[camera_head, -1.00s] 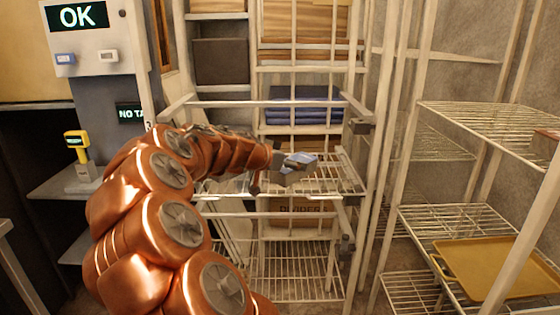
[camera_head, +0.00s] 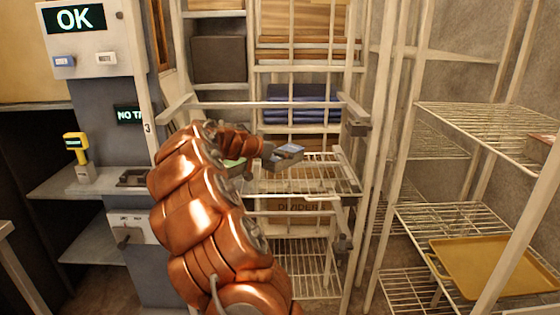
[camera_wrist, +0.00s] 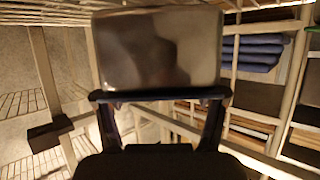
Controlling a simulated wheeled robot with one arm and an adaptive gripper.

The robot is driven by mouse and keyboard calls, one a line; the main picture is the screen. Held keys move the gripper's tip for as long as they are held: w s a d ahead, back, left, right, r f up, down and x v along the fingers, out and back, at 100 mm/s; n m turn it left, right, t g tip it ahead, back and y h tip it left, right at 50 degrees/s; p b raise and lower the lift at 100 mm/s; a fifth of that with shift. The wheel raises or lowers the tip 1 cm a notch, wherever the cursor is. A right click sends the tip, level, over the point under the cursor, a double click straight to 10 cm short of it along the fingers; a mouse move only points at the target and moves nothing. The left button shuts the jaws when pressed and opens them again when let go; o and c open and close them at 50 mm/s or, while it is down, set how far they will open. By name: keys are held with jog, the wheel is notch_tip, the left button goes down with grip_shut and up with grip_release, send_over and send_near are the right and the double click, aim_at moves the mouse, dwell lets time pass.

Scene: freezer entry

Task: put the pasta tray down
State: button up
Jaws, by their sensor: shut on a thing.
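The pasta tray (camera_wrist: 158,50) is a grey, box-like shape with a shiny face, held at the fingertips in the wrist view. My gripper (camera_wrist: 160,97) has its two dark fingers at the tray's near edge and is shut on it. In the head view the tray (camera_head: 289,150) shows small, with a bluish-grey top, at my gripper (camera_head: 276,155). It is in front of the white wire rack (camera_head: 318,178), around the height of its middle shelf. I cannot tell whether it touches the shelf. The tray's contents are not visible.
Folded blue cloths (camera_head: 300,103) and a cardboard box marked DIVIDER (camera_head: 298,208) sit in the rack. White rails and posts (camera_head: 352,112) frame it. A yellow tray (camera_head: 485,265) lies on a right-hand wire shelf. The upper right shelf (camera_head: 485,128) is mostly bare.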

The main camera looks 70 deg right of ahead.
jog(key=shift+f+p, duration=0.35)
jog(key=shift+f, duration=1.3)
jog(key=shift+f, duration=0.15)
jog(key=o, duration=1.4)
jog(key=shift+r, duration=0.25)
jog(key=shift+b+v, duration=1)
jog(key=shift+v, duration=5)
jog(key=shift+f, duration=0.1)
